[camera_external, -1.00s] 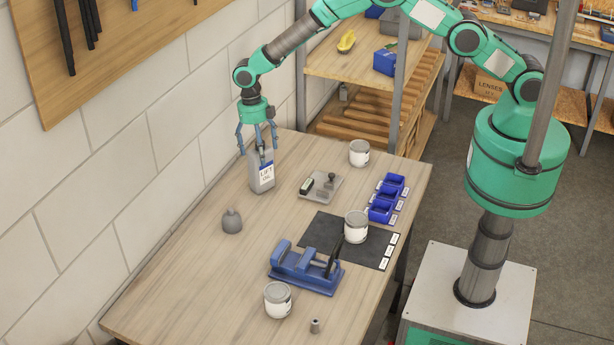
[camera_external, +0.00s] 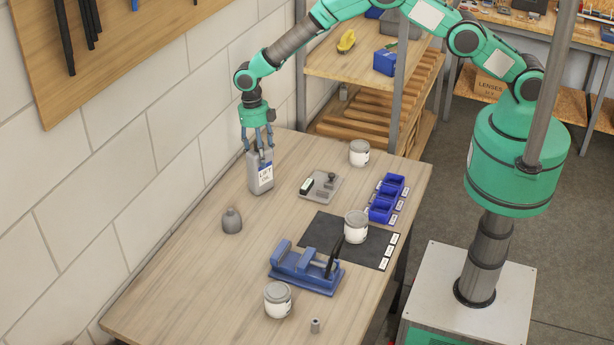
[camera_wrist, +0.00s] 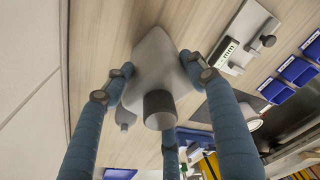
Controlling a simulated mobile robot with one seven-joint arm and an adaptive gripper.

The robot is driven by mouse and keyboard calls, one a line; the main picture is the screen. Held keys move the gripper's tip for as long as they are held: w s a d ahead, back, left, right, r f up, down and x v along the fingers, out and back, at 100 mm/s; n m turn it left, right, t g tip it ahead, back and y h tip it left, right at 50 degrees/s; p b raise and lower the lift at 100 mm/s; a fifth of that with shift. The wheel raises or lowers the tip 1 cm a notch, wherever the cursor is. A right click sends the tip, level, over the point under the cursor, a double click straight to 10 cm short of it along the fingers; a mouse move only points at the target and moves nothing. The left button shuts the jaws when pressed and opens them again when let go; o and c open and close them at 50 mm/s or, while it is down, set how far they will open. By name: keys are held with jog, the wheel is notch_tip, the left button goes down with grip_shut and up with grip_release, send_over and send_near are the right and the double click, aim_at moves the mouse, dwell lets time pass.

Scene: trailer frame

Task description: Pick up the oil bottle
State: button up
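The oil bottle (camera_external: 254,183) is a grey can with a white and blue label that reads "LIFT OIL". It stands upright on the far left part of the wooden table (camera_external: 180,275), near the wall. My gripper (camera_external: 258,150) points down over its top, with blue fingers around the upper part. In the wrist view, the bottle (camera_wrist: 160,65) shows its dark round cap between the fingers. The fingertips of my gripper (camera_wrist: 158,72) press against its shoulders on both sides. The third finger's contact is hidden behind the cap.
The wall (camera_external: 120,190) is close on the left.

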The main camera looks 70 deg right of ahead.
grip_shut()
jog(key=shift+r, duration=0.15)
jog(key=shift+r+b, duration=0.7)
jog(key=shift+r, duration=4.25)
